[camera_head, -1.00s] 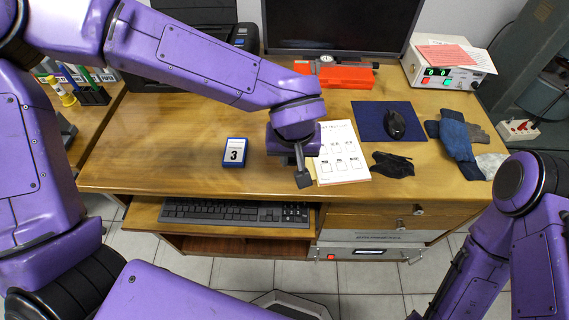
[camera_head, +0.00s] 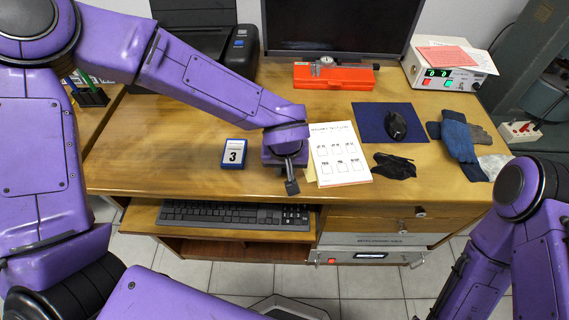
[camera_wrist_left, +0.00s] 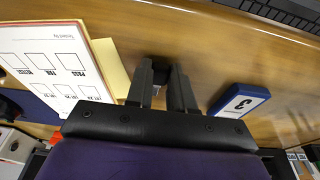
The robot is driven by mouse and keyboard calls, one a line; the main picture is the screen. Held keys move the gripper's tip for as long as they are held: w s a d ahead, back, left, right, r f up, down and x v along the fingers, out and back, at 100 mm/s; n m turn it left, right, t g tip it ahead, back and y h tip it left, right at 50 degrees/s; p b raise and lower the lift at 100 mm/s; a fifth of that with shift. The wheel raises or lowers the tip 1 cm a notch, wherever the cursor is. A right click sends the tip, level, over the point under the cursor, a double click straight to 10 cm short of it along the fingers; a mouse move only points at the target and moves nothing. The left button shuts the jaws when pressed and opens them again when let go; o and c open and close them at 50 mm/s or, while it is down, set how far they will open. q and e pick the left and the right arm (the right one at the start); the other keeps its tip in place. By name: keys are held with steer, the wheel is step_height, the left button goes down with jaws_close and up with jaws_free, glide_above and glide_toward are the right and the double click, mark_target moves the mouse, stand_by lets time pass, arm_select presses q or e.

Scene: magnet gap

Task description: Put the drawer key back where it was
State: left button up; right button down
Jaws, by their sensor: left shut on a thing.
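My left gripper (camera_head: 290,178) is over the front of the wooden desk (camera_head: 180,165), between the day block showing 3 (camera_head: 234,153) and the printed sheet (camera_head: 340,154). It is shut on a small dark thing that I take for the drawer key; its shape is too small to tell. In the left wrist view the gripper (camera_wrist_left: 165,78) shows its two fingers with a dark piece (camera_wrist_left: 162,73) between them, above the wood. The drawers (camera_head: 375,225) are below the desk's right part, with a metal fitting (camera_head: 420,211) on the upper one. My right gripper is out of view.
A yellow slip (camera_wrist_left: 112,68) sticks out beside the sheet. The keyboard (camera_head: 235,214) lies on a pulled-out shelf below the front edge. A mouse (camera_head: 396,124), dark cloth (camera_head: 394,166) and gloves (camera_head: 458,140) are at right. The desk left of the day block is clear.

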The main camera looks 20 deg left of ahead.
arm_select(q)
steer(key=shift+f, duration=0.25)
steer(key=o, duration=0.9)
steer(key=shift+c, duration=0.2)
steer(key=shift+r, duration=0.1)
steer(key=shift+r, duration=0.4)
steer(key=p+v, duration=0.2)
steer(key=v, duration=1)
steer(key=shift+a+r, duration=0.1)
